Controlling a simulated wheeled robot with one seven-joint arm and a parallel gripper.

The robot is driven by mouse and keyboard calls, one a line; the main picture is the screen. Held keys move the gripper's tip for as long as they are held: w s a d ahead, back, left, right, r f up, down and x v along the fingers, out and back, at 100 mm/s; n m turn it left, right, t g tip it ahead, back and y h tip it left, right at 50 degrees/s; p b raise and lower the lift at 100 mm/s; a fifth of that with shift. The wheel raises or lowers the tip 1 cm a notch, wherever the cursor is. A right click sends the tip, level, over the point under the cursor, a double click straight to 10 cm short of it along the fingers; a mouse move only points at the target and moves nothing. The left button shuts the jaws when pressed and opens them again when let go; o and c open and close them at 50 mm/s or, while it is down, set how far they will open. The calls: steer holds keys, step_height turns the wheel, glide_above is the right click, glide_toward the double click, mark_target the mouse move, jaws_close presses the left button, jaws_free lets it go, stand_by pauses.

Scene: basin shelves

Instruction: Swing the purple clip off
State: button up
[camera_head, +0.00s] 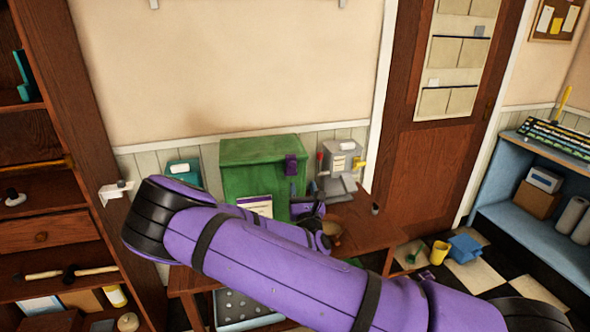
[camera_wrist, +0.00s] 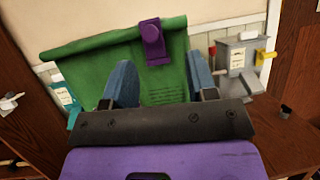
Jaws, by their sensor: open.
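The purple clip (camera_head: 291,165) sits at the top right edge of a green box-like thing (camera_head: 240,180) against the wall. In the wrist view the purple clip (camera_wrist: 153,42) hangs over the top edge of the green thing (camera_wrist: 85,65), with a round knob on its face. My gripper (camera_wrist: 160,80) is open and empty, its two blue fingers apart, below the clip and not touching it. In the head view my purple arm hides much of the table, and my gripper (camera_head: 304,200) shows only partly near the green thing's right side.
A grey machine (camera_head: 340,160) with red and yellow levers stands right of the green thing. A teal box (camera_head: 184,170) stands to its left. The wooden table (camera_head: 375,235) has some bare room at its right. Shelves (camera_head: 35,230) stand at the left.

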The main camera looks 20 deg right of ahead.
mark_target(293, 167)
steer(key=shift+n+y, duration=0.7)
steer(key=shift+y, duration=0.1)
steer(key=x, duration=0.6)
steer(key=a+x, duration=0.1)
steer(key=x, duration=0.3)
steer(key=shift+w+f, duration=0.3)
steer(key=shift+f, duration=0.1)
steer(key=shift+c, duration=0.4)
steer(key=c, duration=0.6)
